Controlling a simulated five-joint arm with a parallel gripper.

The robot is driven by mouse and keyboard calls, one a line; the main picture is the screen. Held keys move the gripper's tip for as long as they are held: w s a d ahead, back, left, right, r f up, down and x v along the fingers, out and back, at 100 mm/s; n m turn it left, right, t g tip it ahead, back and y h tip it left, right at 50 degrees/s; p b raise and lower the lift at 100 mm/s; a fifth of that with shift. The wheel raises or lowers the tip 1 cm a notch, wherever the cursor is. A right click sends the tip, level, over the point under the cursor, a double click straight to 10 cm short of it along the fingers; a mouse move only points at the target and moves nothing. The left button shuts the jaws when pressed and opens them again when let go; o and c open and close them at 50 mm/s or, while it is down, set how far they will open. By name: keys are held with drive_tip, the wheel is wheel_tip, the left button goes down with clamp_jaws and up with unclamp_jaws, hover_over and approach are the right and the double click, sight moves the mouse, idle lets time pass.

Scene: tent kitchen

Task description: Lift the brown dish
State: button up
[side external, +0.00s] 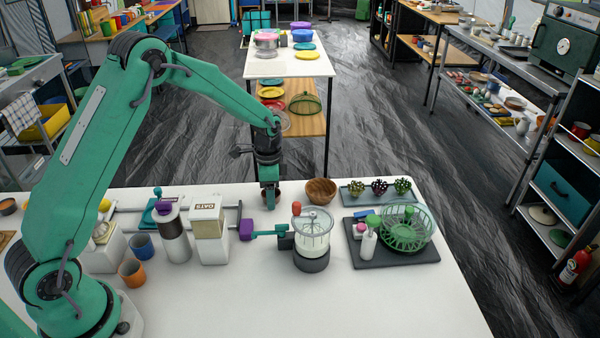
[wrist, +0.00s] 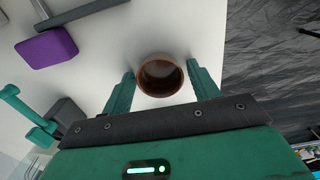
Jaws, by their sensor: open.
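The brown dish (wrist: 160,88) is a small, round, deep dish with a reddish-brown rim. It stands upright on the white table (side external: 220,300). In the wrist view it lies between the fingers of my gripper (wrist: 163,88), which is open. A narrow gap shows on each side of the dish, and I see no finger closed on it. In the side view my gripper (side external: 269,198) is low at the table's far edge, and its fingers hide most of the dish.
A wooden bowl (side external: 321,191) stands just right of my gripper. A purple block (side external: 246,230), a glass jar machine (side external: 312,235) and an oats dispenser (side external: 208,230) stand nearer the viewer. The front of the table is clear. The far edge drops to dark floor.

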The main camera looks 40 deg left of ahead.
drive_tip(key=shift+c, duration=0.2)
drive_tip(key=c, duration=0.5)
drive_tip(key=shift+r, duration=4.5)
